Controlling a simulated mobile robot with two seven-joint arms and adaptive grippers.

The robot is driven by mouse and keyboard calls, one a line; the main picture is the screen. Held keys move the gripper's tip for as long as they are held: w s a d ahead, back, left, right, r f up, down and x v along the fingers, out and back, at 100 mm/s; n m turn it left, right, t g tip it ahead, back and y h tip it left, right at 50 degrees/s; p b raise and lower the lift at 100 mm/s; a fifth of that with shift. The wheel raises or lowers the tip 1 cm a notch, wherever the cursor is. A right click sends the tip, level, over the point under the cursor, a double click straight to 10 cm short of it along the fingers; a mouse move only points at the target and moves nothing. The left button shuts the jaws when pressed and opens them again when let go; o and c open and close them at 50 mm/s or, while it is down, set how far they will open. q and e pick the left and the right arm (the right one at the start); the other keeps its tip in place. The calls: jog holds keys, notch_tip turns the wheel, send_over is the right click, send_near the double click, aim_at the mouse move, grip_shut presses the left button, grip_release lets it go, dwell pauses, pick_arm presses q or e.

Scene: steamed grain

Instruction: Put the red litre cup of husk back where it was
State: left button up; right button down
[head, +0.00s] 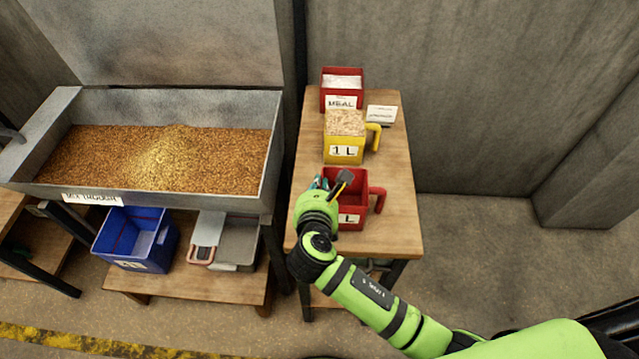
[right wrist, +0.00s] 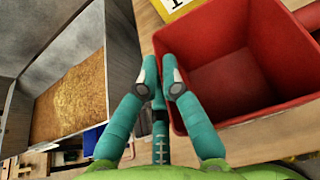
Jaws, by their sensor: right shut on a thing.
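The red litre cup (head: 357,186) is at the front part of the small wooden table, upright, its handle on the right. In the right wrist view, the red cup (right wrist: 225,92) looks empty inside; no husk shows in it. My right gripper (head: 328,183) is shut on the cup's left wall, and in the wrist view its teal fingers (right wrist: 160,84) sit on either side of that wall near the rim. I cannot tell whether the cup's bottom touches the table. My left gripper is not in view.
The wooden table (head: 398,190) also bears a yellow "1 L" cup (head: 343,153) of pale flakes, a red "MEAL" box (head: 341,102) and a white card (head: 381,114).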

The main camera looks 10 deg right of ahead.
jog(key=c, duration=1.4)
grip_release()
jog(key=shift+f, duration=0.1)
jog(key=b+v, duration=0.1)
jog(key=v, duration=1.1)
